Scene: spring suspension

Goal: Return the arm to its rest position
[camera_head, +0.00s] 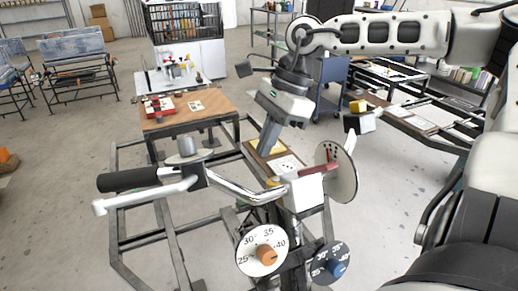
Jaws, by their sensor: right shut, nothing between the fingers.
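My right arm comes in from the upper right, over the frame of the rig. My right gripper (268,140) hangs from its wrist near the middle of the view, pointing down with its fingers together and empty. Below it is a silver handlebar (236,189) with a black grip (127,180) at its left end. The fingertips appear above the bar; I cannot tell the exact gap. My left gripper is not in view.
A white dial with an orange knob (267,255) and a dark dial with a blue knob (336,268) are at the front. A red lever (318,167) sits by a round plate (345,178). A wooden table (188,118) stands behind.

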